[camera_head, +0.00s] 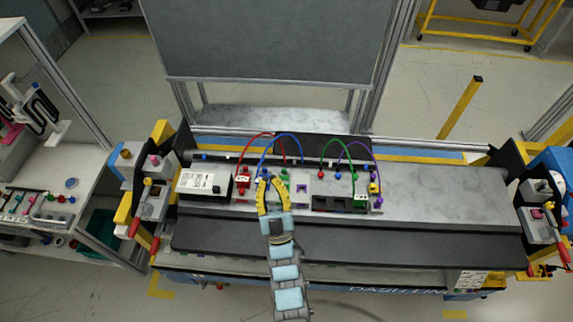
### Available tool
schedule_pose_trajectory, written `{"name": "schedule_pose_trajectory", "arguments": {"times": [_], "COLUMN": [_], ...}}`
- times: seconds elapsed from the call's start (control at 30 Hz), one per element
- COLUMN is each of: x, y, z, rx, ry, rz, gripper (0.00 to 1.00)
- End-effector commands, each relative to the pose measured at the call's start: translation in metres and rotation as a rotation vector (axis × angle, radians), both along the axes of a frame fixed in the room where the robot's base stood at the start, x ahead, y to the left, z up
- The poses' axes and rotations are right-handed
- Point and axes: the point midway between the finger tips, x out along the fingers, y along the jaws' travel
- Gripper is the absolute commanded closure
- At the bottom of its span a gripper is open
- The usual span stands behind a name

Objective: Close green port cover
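A small green part (285,175) shows just right of my gripper's tip, among the ports on the grey dashboard module (430,195). I take it to be at the green port, but my gripper partly hides this area, and whether its cover is open or shut is too small to tell. My gripper (265,181), with yellow fingers, reaches over the module from the front, its tip near a blue part. I cannot see a clear gap between the fingers or anything held.
Red (245,145), blue (286,136), green (324,152) and purple (365,153) cables arch over the module close to my gripper. A white box (202,184) and a red port (243,180) stand to the left. The module's right half is clear.

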Motion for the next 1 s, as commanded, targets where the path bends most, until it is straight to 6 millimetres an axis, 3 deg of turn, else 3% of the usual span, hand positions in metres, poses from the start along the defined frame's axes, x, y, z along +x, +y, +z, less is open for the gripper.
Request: {"name": "schedule_pose_trajectory", "arguments": {"times": [0.03, 0.2, 0.5, 0.73, 1.0], "x": [0.025, 0.103, 0.209, 0.266, 0.296], "y": [0.004, 0.008, -0.004, -0.028, -0.057], "z": [-0.008, -0.033, -0.072, -0.091, -0.102], "rx": [-0.022, -0.091, -0.183, -0.211, -0.182], "ry": [0.052, 0.249, 0.585, 0.847, 1.166], "rz": [0.000, -0.024, -0.111, -0.202, -0.297], "gripper": [1.00, 1.00, 1.00, 1.00, 1.00]}}
